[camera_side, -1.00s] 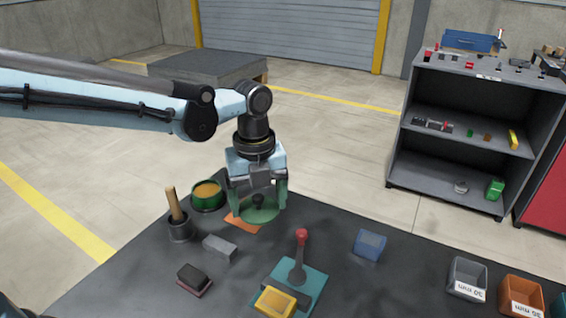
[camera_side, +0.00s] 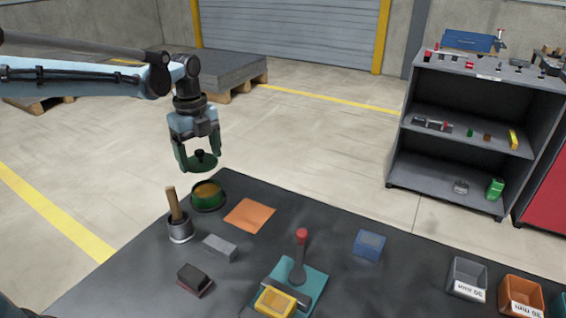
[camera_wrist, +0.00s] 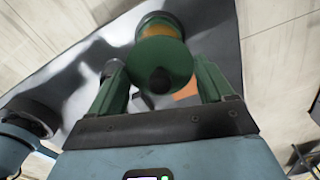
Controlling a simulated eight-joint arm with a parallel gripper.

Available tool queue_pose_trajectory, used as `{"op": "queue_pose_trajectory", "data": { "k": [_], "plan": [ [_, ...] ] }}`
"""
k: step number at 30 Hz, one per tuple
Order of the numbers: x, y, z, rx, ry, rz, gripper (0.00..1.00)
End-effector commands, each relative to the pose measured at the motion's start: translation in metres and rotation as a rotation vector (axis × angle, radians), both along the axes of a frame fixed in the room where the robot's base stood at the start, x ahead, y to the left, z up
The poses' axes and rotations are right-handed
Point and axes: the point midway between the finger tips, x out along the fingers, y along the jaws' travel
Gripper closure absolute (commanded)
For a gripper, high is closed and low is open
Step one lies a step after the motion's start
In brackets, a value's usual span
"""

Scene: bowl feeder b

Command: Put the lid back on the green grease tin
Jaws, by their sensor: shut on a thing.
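The green grease tin (camera_side: 208,198) stands open on the dark table near its back left corner, with orange-brown grease (camera_side: 207,190) showing inside.
A dark pot with a wooden-handled brush (camera_side: 180,228) stands close to the tin's front left. A flat orange cloth (camera_side: 250,215) lies to its right. A grey block (camera_side: 220,248), a red-knobbed lever fixture (camera_side: 300,265) and a blue box (camera_side: 369,245) stand nearer the front and right.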

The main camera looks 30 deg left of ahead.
Motion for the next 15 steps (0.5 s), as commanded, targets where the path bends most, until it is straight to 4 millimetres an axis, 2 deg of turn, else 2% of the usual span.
{"op": "queue_pose_trajectory", "data": {
  "k": [5,15],
  "plan": [
    [0.000,0.001,-0.009,0.000,0.000,0.002,0.48],
    [0.000,0.000,-0.039,0.000,0.000,0.000,0.48]
  ]
}}
